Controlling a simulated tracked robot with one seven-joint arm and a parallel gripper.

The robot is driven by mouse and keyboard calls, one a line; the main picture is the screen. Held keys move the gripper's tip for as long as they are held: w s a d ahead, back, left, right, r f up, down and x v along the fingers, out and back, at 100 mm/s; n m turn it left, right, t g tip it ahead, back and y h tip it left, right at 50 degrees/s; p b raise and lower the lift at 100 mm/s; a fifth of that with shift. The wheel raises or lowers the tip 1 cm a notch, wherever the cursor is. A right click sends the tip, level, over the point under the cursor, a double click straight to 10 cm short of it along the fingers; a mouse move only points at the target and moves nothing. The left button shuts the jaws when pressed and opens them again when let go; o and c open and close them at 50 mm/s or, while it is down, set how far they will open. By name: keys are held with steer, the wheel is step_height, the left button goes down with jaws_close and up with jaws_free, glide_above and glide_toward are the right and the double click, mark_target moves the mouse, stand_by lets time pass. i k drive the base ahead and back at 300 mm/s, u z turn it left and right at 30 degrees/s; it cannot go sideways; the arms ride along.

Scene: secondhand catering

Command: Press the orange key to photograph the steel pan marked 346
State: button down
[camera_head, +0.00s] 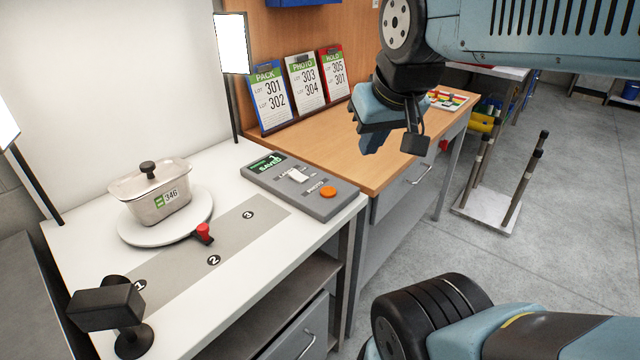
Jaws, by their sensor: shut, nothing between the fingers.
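The steel pan marked 346 (154,205) has a lid with a black knob and a green-edged tag. It stands upright on a round white turntable (140,237) on the white table at left. The orange key (328,192) is a round button on the grey control box (305,202), near its right end by the word PHOTO. The box's small screen (264,163) reads SAVED in green. My gripper (388,146) is shut and empty. It hangs in the air to the right of the box, apart from it, over the wooden bench's front area in the picture.
A black camera (110,307) stands at the table's front left. A red knob (204,232) sits beside the turntable. A grey strip (180,272) is numbered 1 to 3. Lot cards PACK (271,98), PHOTO (305,82) and HOLD (334,73) stand on the wooden bench (340,140).

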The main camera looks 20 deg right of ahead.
mark_target(327, 191)
steer(key=z, duration=0.65)
steer(key=k, duration=0.6)
steer(key=z, duration=0.05)
